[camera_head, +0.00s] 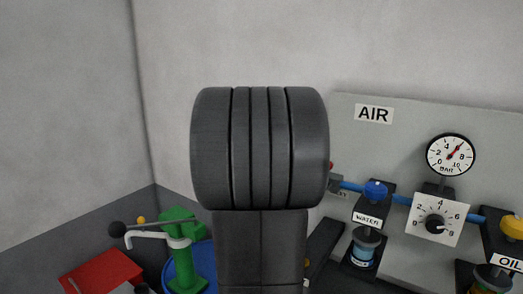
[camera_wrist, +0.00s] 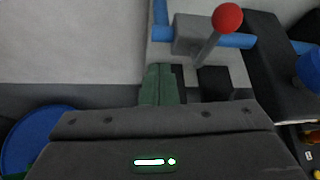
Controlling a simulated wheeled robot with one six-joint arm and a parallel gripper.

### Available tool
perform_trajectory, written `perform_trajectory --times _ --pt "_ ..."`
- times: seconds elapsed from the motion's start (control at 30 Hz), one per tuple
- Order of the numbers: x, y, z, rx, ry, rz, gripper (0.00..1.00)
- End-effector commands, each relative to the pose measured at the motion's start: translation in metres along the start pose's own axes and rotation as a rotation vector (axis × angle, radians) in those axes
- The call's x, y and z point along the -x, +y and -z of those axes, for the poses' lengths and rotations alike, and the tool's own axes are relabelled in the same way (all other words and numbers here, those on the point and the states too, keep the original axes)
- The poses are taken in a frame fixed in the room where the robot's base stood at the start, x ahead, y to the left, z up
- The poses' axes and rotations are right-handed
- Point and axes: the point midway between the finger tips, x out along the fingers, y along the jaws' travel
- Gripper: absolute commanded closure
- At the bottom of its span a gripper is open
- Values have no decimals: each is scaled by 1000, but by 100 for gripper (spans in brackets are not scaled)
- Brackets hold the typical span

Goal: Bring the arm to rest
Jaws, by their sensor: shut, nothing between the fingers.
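My gripper (camera_wrist: 160,84) shows in the wrist view, its two dark green fingers together with nothing between them. Its dark body with a lit green strip fills the bottom of that view. The fingertips point toward the panel's pipe, in front of the grey wall; I cannot tell how far apart they are. In the head view my dark arm stands raised in the centre and hides what is behind it. My gripper is not visible in the head view.
A lever with a red ball (camera_wrist: 227,18) rises right of my fingers by a blue pipe (camera_wrist: 240,40). The air panel (camera_head: 390,135) carries a gauge (camera_head: 451,154) and a dial (camera_head: 435,224). A green press (camera_head: 182,245), red box (camera_head: 102,272) and blue drum (camera_head: 207,262) are lower left.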

Motion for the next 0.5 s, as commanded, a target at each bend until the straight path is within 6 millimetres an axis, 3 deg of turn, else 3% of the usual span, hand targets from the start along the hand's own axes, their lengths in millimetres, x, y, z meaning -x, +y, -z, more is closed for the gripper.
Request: perform_trajectory --times 0.13,0.5 --pt "1 4 -2 115 -9 61 100" --pt "-5 9 9 172 -9 96 100"
